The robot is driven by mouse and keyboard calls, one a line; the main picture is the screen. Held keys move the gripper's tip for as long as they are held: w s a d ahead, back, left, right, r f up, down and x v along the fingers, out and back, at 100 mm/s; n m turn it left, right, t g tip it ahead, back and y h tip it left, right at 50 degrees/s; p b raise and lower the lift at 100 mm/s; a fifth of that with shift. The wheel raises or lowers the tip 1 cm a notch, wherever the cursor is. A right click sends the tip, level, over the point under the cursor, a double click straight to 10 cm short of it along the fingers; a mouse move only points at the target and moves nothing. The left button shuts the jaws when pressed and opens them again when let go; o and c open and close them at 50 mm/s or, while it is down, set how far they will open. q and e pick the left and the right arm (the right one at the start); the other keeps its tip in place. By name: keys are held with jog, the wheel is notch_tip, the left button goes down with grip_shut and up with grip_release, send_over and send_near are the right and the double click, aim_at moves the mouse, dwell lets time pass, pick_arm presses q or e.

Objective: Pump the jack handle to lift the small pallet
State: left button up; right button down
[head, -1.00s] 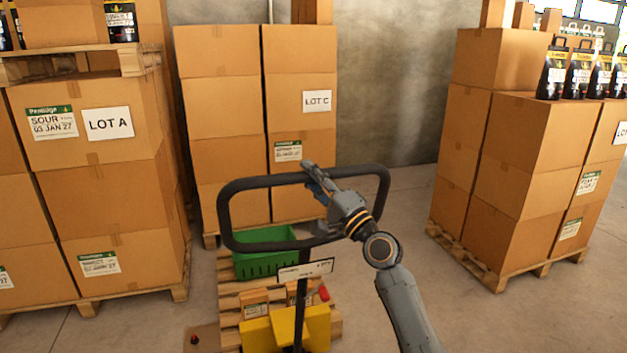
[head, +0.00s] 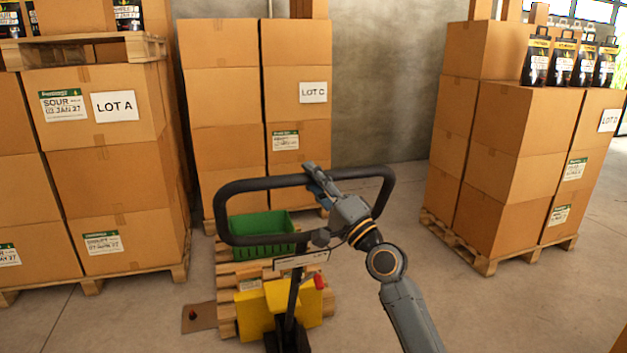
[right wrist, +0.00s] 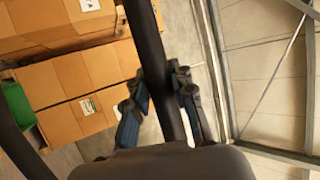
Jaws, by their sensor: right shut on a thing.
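The jack handle is a black rounded loop (head: 225,212) in the middle of the head view, on a dark shaft (head: 293,295) rising from the yellow pallet jack (head: 255,312). My right gripper (head: 318,180) is shut on the far bar of the loop, toward its right side. In the right wrist view the dark bar (right wrist: 160,75) runs between the two fingers (right wrist: 160,100). The small wooden pallet (head: 228,285) is under and behind the yellow jack, and carries a green crate (head: 262,247). The handle and jack hide part of it. My left gripper is not in view.
Stacked boxes on pallets stand at left (head: 108,190), behind (head: 222,100) and at right (head: 510,150). A flat brown piece with a small dark red item (head: 195,318) lies on the floor left of the jack. Floor is clear between the jack and the right stack.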

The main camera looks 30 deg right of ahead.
jog(key=c, duration=1.4)
grip_release()
jog(key=shift+f, duration=0.1)
jog(key=o, duration=0.3)
jog(key=shift+s, duration=0.1)
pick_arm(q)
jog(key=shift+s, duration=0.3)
pick_arm(e)
jog(key=v, duration=1.1)
jog(key=shift+s+f, duration=0.2)
jog(key=shift+s, duration=0.15)
jog(key=shift+d, duration=0.1)
